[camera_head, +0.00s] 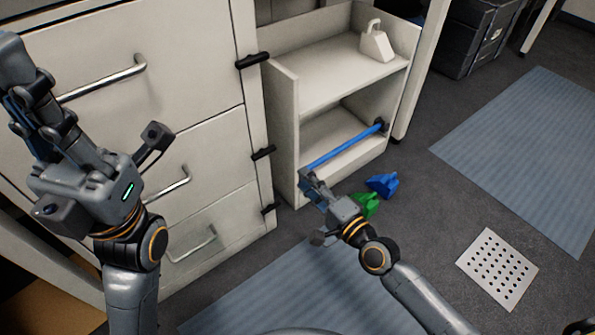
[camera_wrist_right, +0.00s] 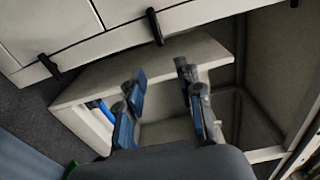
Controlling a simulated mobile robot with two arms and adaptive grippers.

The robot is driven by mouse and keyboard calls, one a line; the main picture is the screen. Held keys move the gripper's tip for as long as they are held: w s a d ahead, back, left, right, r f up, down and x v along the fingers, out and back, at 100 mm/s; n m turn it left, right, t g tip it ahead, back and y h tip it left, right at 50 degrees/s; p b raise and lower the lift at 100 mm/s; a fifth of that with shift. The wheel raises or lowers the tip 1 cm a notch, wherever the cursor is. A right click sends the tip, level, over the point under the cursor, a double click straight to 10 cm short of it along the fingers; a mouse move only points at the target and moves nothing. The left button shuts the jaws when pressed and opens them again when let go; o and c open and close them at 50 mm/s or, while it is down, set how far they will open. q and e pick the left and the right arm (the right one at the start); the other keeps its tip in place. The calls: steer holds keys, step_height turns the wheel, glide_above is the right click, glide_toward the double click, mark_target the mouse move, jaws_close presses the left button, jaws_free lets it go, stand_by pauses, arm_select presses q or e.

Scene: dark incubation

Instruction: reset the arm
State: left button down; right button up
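My right gripper (camera_head: 312,185) is low in front of the white shelf unit, near the left end of a blue bar (camera_head: 345,147). In the right wrist view its two fingers (camera_wrist_right: 163,92) stand apart with nothing between them. Part of the blue bar shows left of the fingers there (camera_wrist_right: 105,110). My left gripper (camera_head: 28,75) is raised at the upper left, in front of the white drawers; its fingertips are partly cut off by the frame edge, so its opening is unclear.
The shelf unit (camera_head: 285,125) holds a white handled object (camera_head: 376,42). A green object (camera_head: 367,204) and a blue object (camera_head: 383,184) lie on the floor beside my right gripper. A perforated white plate (camera_head: 497,268) and a grey mat (camera_head: 530,150) lie to the right.

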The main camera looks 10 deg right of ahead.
steer(key=shift+s+d, duration=0.1)
steer(key=shift+s, duration=0.15)
stand_by(0.3)
